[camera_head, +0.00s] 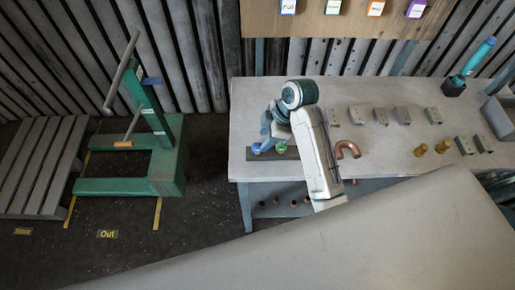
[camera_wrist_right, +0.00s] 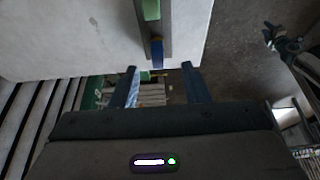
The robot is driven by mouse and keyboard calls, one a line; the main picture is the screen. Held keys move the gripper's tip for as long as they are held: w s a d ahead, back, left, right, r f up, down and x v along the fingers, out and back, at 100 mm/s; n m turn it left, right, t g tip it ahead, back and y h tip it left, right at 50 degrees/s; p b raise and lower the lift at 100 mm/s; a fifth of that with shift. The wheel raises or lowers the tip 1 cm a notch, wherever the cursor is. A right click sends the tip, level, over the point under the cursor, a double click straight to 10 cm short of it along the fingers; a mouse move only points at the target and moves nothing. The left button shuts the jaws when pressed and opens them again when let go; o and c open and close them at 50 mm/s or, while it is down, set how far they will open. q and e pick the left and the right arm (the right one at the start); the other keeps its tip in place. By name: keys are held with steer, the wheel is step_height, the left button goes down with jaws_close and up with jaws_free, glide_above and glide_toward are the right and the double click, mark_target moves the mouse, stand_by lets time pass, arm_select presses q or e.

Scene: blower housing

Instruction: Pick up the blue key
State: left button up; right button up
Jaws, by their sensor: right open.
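The blue key (camera_head: 257,148) is at the left end of a dark strip (camera_head: 264,166) on the workbench, near its front left corner. It also shows in the right wrist view (camera_wrist_right: 157,54), at the end of the strip. A green key (camera_head: 281,147) stands beside it on the same strip. My right gripper (camera_wrist_right: 160,86) is open and empty, with its two fingers apart and the blue key just beyond the gap between them. In the head view my right arm hides part of the gripper. My left gripper cannot be made out.
The grey workbench (camera_head: 390,155) also holds a bent copper pipe (camera_head: 348,149), several small metal blocks, brass pieces (camera_head: 421,150) and a blue-handled tool (camera_head: 472,65). A green stand (camera_head: 150,184) is left of the bench, with open floor between. A slatted fence stands behind.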

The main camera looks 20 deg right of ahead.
mark_target(259, 144)
steer(key=shift+w+a+f, duration=0.1)
steer(key=shift+a+f, duration=0.15)
steer(key=shift+f, duration=0.05)
steer(key=shift+a+f+p, duration=0.15)
steer(key=shift+f+p, duration=0.15)
steer(key=shift+p, duration=0.1)
steer(key=p+x, duration=0.2)
steer(key=x, duration=0.1)
steer(key=shift+w+a+f, duration=0.1)
steer(key=shift+f, duration=0.05)
steer(key=shift+w+a+f, duration=0.15)
steer(key=shift+f, duration=0.45)
jaws_close()
